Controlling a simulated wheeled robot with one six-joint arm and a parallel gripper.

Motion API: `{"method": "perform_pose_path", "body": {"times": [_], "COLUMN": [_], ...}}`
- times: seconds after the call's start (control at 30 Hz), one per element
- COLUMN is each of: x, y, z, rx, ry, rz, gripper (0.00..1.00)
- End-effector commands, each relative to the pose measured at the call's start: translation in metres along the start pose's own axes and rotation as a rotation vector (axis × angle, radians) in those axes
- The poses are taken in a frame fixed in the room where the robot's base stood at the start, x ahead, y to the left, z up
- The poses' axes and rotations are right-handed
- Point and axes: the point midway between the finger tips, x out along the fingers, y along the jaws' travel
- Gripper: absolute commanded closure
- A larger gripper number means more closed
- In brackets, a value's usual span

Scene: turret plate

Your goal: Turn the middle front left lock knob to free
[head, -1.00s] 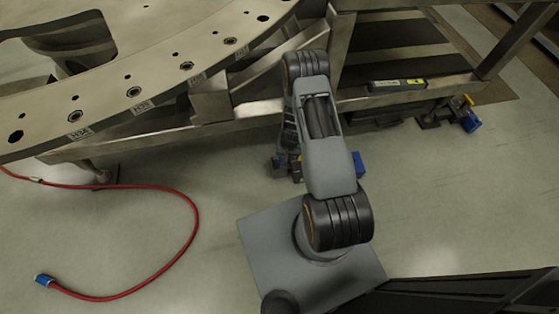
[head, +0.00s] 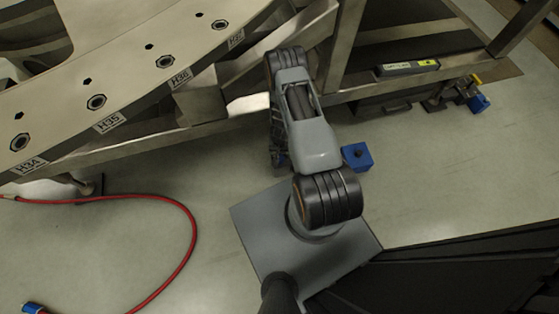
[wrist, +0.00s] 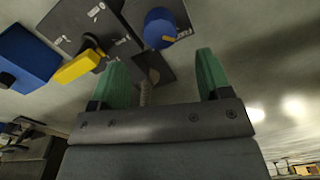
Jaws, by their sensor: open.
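In the wrist view, a dark grey plate (wrist: 100,18) with small white labels bears a black knob with a yellow handle (wrist: 78,67). Beside it on the right is a round blue knob (wrist: 160,28) with a yellow mark. I cannot tell which of them is the middle front left lock knob, and the labels are too small to read. My gripper (wrist: 160,62) has two green fingers, spread apart with nothing held between them. The blue knob lies beyond the fingertips, and the yellow handle is left of the left finger. In the head view my arm hides the gripper.
A blue box (wrist: 25,57) is at the wrist view's left; a blue block (head: 357,157) shows beside my arm in the head view. The turret plate (head: 130,75) with H34, H35 and H36 labels is at upper left. A red hose (head: 178,262) lies on open floor.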

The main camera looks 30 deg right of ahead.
Motion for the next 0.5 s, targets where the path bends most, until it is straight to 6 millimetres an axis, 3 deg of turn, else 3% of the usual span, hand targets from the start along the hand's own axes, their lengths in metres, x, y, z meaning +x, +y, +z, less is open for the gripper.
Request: {"method": "perform_pose_path", "body": {"times": [0.03,0.1,0.5], "x": [0.018,0.03,0.074], "y": [0.0,0.0,-0.001], "z": [0.0,0.001,0.001], "rx": [0.002,0.001,-0.004], "ry": [0.0,-0.001,0.0], "rz": [0.0,0.0,0.0], "gripper": [0.28,0.28,0.28]}}
